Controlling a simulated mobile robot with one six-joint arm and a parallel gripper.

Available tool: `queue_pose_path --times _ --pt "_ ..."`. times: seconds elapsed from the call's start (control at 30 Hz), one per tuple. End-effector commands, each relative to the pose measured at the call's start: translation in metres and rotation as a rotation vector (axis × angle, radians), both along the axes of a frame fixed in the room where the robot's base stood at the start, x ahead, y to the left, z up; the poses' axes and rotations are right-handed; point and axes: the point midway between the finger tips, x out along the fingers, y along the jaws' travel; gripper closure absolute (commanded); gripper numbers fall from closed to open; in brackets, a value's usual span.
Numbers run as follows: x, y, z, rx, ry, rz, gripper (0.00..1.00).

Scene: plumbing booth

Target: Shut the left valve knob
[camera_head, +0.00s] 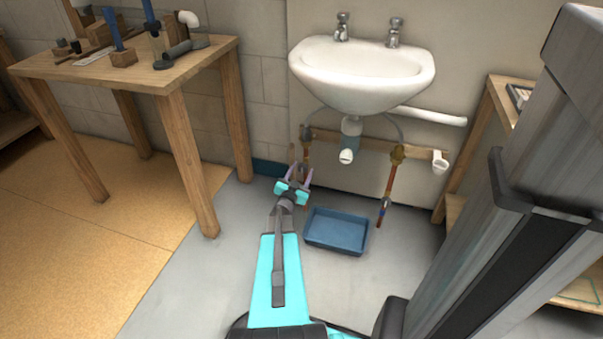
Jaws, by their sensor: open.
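My gripper (299,176) is open, its two fingers pointing up and away toward the wall, below the left side of the sink. The left valve (306,134) is a small brass-coloured fitting on the left copper pipe, just above the fingertips in the picture. Its knob is too small to make out clearly, and I cannot tell whether the fingers touch it. The lower left pipe is partly hidden behind the gripper. The right valve (397,154), also brass, sits on the right copper pipe (390,180), apart from the gripper.
A white sink (361,75) with two taps overhangs the pipes. Its trap (349,140) hangs between them, open-ended. A blue tray (336,231) lies on the floor, right of the gripper. A wooden workbench (190,75) with tools stands left. A wooden shelf (498,102) stands right.

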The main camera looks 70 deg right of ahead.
Motion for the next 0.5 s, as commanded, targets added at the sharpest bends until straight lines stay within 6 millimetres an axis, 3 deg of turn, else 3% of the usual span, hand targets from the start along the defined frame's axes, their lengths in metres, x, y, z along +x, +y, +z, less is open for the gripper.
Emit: queue_pose_path --times 0.2,0.5 --pt "0.001 -0.014 0.0 0.0 0.0 0.0 0.49" --pt "0.001 -0.016 0.0 0.0 0.0 0.0 0.49"
